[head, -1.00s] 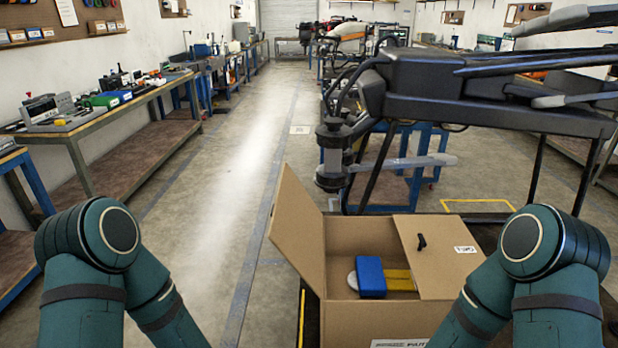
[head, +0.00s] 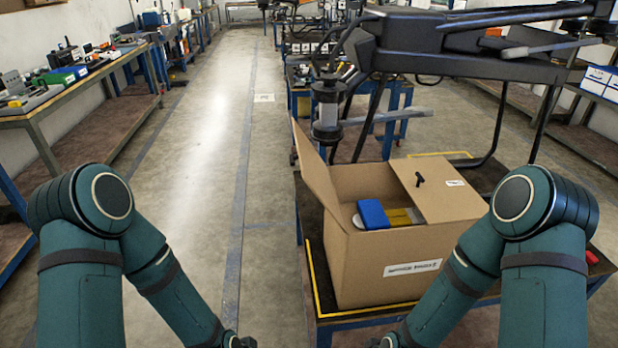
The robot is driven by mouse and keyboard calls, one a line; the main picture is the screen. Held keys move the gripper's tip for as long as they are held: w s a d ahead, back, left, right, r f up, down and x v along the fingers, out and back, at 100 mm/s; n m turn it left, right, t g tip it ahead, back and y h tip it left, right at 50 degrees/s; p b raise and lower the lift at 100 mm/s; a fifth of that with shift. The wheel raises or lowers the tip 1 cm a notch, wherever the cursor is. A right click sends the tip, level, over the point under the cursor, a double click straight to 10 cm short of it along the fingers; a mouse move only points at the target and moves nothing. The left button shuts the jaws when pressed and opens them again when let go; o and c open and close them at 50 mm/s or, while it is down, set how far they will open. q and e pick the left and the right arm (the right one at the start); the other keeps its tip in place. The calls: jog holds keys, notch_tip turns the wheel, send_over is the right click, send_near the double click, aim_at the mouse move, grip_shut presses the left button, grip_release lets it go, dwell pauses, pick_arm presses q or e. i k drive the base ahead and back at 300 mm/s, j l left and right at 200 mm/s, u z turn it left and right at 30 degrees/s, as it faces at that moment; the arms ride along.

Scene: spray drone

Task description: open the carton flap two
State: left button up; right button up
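A brown cardboard carton (head: 378,254) stands on a dark-topped cart to the right of the middle. Its left flap (head: 314,168) stands up, tilted outward to the left. Its right flap (head: 439,198) lies across the right part of the opening, with a small black handle (head: 419,179) on it. Between the flaps, a blue box (head: 373,214), a yellow item (head: 402,217) and part of a pale round thing show inside.
A large black drone frame (head: 468,47) stands behind the carton, its arm and motor close to the left flap. The cart's yellow-edged top (head: 322,300) holds the carton. A workbench (head: 85,83) lines the left wall. The floor between is clear.

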aim_at(439, 180)
jog(key=k+j+z, duration=0.25)
jog(key=j, duration=0.3)
jog(key=k+j+z, duration=0.25)
jog(key=j, duration=0.25)
jog(key=k+j+z, duration=0.25)
jog(key=k+j, duration=0.2)
jog(key=i+j+z, duration=0.5)
jog(key=i+j, duration=0.6)
jog(key=l, duration=0.4)
